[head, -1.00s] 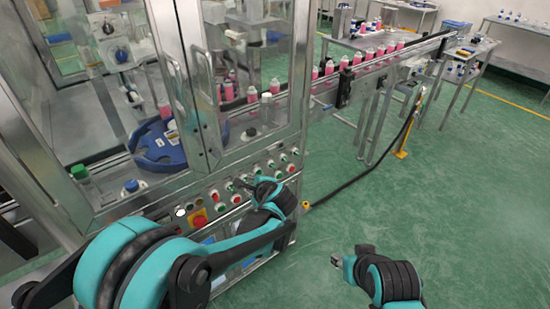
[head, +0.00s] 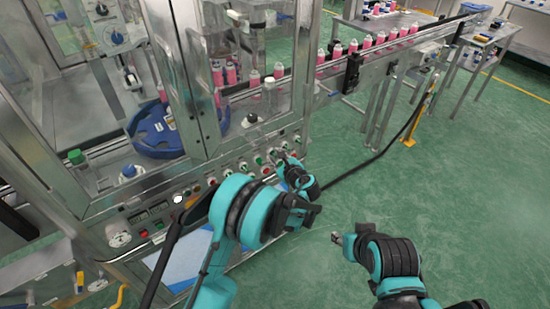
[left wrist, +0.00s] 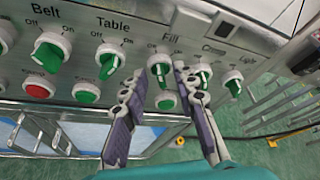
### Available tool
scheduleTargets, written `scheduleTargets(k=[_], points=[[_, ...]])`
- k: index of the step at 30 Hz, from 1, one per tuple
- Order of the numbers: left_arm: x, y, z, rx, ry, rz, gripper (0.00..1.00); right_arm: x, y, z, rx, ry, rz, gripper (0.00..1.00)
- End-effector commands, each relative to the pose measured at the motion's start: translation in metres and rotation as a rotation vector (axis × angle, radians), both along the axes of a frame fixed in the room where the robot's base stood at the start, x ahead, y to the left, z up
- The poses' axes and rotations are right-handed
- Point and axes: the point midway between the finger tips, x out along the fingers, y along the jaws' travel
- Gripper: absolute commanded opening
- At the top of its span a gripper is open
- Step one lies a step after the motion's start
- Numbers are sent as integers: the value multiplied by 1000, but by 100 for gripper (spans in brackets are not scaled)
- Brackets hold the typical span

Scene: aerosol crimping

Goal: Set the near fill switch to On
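The fill switch (left wrist: 160,72), a green knob on a white round base, sits on the panel under the printed word Fill in the left wrist view. My left gripper (left wrist: 156,84) is open, its two purple-grey fingers on either side of this knob. I cannot tell whether they touch it. In the head view my left gripper (head: 282,160) is at the right part of the machine's control panel (head: 225,180); the fill switch is hard to make out there. My right gripper (head: 338,238) is over the green floor, away from the panel; its finger opening is too small to judge.
The table switch (left wrist: 110,58) and belt switch (left wrist: 50,48) are left of the fill switch; the crimp switch (left wrist: 203,76) and light switch (left wrist: 233,84) are close on its right. A conveyor (head: 375,60) with pink bottles runs to the back right. The floor at right is clear.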

Motion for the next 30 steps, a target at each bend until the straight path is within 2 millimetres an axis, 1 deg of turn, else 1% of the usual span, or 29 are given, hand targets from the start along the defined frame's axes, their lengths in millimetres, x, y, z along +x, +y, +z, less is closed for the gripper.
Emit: scheduleTargets(k=[3,11,14,15,25,30], points=[[7,4,-3,-1,0,1,28,0,0,-2,0,0,0,40],[8,4,-2,-1,0,0,28,0,0,-2,0,0,0,40],[8,4,-2,-1,1,1,5,0,0,-2,0,0,0,40],[8,4,-2,-1,1,1,0,0,0,-2,0,0,0,40],[8,4,-2,7,7,1,0,0,0,-2,0,0,0,40],[8,3,-2,49,37,1,0,0,0,-3,0,0,0,40]])
